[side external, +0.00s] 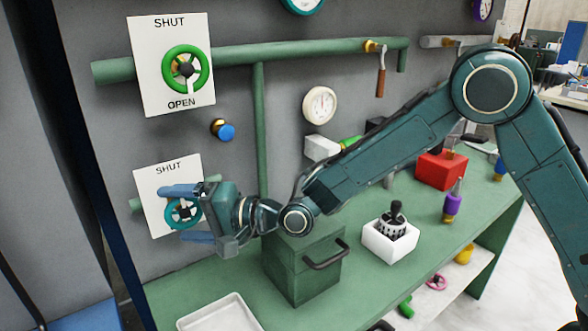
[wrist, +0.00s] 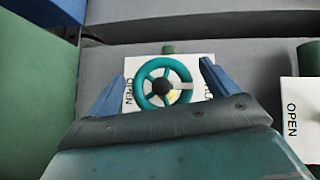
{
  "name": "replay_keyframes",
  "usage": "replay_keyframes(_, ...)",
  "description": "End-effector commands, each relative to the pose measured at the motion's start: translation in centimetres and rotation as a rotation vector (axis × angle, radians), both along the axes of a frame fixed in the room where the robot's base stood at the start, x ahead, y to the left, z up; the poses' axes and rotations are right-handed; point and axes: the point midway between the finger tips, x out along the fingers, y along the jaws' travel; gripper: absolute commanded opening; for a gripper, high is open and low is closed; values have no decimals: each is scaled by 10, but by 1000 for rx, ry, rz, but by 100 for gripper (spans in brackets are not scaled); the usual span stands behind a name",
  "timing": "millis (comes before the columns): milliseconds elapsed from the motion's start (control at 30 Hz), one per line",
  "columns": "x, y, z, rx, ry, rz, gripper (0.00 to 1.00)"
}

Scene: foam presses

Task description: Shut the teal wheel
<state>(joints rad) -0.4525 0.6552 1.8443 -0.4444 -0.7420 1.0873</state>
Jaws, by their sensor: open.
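The teal wheel (side external: 183,213) is mounted on the wall in front of a white plate (side external: 149,182) lettered SHUT at its top in the side view. In the wrist view the teal wheel (wrist: 141,84) shows its dark hub and spokes, one of them pale, between the two blue fingers. My gripper (side external: 180,214) is open at the wheel, one finger above it and one below in the side view. In the wrist view my gripper (wrist: 160,88) has a finger on each side of the wheel. I cannot tell whether either finger touches the rim. My gripper hides the plate's lower right part.
A green wheel (side external: 168,62) on another SHUT/OPEN plate (side external: 146,35) is above. A blue knob (side external: 226,131) sticks out between them. A green box (side external: 300,268) with a dark handle stands below my wrist, near a white tray (side external: 196,323). A vertical green pipe (side external: 261,140) runs close by.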

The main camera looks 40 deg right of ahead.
Motion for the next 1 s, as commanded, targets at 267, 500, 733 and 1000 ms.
replay_keyframes(267,-16,-17,4,1,-1,-3,86)
replay_keyframes(500,-39,-40,7,1,1,-3,86)
replay_keyframes(733,-61,-63,12,2,0,-4,86)
replay_keyframes(1000,-84,-85,16,2,0,-2,86)
